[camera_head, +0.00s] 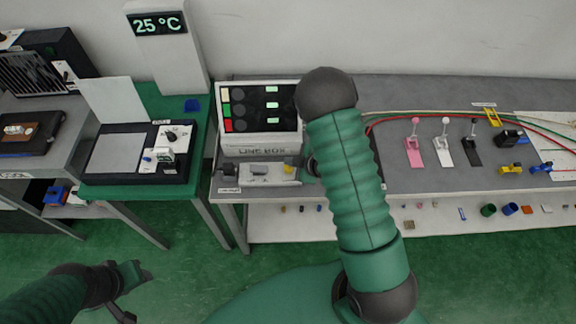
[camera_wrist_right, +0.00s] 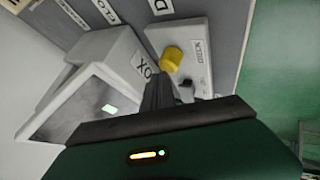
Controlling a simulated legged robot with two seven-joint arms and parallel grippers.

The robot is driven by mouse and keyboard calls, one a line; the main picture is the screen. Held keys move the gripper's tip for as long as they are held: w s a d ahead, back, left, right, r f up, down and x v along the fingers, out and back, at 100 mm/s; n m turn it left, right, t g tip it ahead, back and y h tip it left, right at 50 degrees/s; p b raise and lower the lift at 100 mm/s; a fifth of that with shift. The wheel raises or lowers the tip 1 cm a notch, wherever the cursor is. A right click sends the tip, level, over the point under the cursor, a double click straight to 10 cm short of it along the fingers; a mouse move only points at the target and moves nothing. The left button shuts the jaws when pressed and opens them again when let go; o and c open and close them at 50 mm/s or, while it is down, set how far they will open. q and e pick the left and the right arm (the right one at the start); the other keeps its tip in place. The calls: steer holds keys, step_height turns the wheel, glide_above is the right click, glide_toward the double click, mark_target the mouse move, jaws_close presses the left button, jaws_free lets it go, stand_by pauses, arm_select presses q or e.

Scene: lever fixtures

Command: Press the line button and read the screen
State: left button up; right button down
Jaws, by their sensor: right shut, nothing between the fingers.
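The line box (camera_head: 260,145) stands at the left end of the long grey table, its dark screen (camera_head: 262,108) tilted up. The screen shows green, white and red squares, dark discs and pale green bars, too small to read. A small panel in front bears a yellow button (camera_head: 288,168), also seen in the right wrist view (camera_wrist_right: 172,57). My right gripper (camera_wrist_right: 160,82) is shut and empty, its tips close to the yellow button; I cannot tell whether they touch. My left gripper (camera_head: 132,273) is low at left, jaws unclear.
A black knob (camera_wrist_right: 185,86) sits near the yellow button. Pink, white and black levers (camera_head: 443,145) stand to the right, with cables behind. A display (camera_head: 158,24) reading 25 °C stands at the back left. A green table (camera_head: 135,215) stands left, beyond a gap.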

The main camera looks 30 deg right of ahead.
steer(key=shift+d, duration=0.2)
steer(key=shift+f, duration=0.1)
steer(key=shift+a+f, duration=0.1)
steer(key=shift+a, duration=0.2)
steer(key=shift+d+f+b, duration=0.2)
steer(key=shift+f+b, duration=0.1)
steer(key=shift+b, duration=0.1)
steer(key=shift+f, duration=0.1)
stand_by(0.4)
steer(key=shift+a+r+p, duration=0.15)
steer(key=shift+r+p, duration=0.6)
steer(key=shift+r, duration=0.3)
steer(key=shift+r, duration=0.1)
